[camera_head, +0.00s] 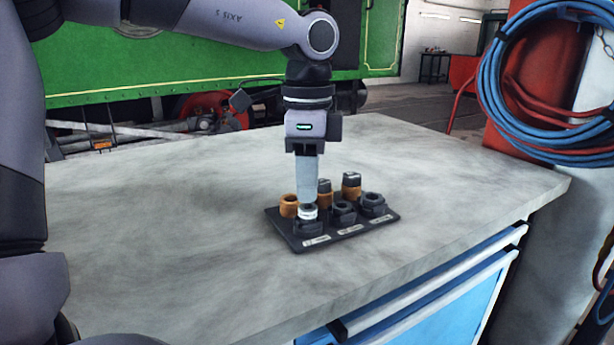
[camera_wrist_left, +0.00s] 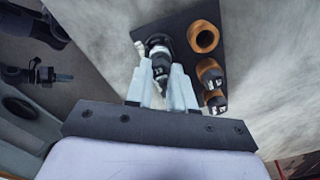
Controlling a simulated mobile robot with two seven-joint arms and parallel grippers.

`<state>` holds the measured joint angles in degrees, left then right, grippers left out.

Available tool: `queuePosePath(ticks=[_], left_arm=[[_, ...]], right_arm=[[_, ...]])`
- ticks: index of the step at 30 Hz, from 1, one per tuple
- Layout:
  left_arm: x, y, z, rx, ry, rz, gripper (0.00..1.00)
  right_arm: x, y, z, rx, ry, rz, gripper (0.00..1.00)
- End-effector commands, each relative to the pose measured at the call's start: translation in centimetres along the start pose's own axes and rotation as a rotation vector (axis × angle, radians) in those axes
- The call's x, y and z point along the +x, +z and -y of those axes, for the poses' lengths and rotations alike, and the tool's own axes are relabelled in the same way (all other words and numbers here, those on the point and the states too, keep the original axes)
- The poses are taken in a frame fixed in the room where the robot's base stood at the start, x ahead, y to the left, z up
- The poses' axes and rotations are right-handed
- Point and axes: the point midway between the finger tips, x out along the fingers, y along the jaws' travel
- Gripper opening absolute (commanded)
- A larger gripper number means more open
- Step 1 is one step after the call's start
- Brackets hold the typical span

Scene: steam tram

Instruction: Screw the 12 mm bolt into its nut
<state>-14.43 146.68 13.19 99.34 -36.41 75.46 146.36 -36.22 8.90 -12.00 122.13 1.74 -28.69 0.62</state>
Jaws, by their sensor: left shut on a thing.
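My left gripper (camera_head: 308,202) points straight down over the front left nut (camera_head: 310,227) on a black board (camera_head: 370,229). It is shut on a bolt (camera_head: 308,213) with a dark head and a bright ring below it. The bolt (camera_wrist_left: 160,68) also shows between the fingertips (camera_wrist_left: 162,82) in the left wrist view. The bolt is upright and in line with the nut, its lower end at the nut's top; how deep it sits I cannot tell. The size labels are too small to read. My right gripper is not in view.
An empty orange holder (camera_head: 289,206) stands behind the nut. Two more orange holders carry dark bolts (camera_head: 324,186) (camera_head: 351,180), with two nuts (camera_head: 343,213) (camera_head: 374,205) in front. The grey worktop (camera_head: 190,230) is clear around the board. Blue drawers (camera_head: 440,310) are below its front edge.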

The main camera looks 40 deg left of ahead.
Motion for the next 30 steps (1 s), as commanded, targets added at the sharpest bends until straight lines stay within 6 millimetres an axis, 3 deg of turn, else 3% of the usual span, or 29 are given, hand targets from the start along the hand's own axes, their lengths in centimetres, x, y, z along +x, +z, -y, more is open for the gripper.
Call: queuePosePath(ticks=[30], left_arm=[[0.70, -0.04, 0.02, 0.000, 0.000, 0.000, 0.00]], right_arm=[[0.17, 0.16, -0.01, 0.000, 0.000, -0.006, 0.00]])
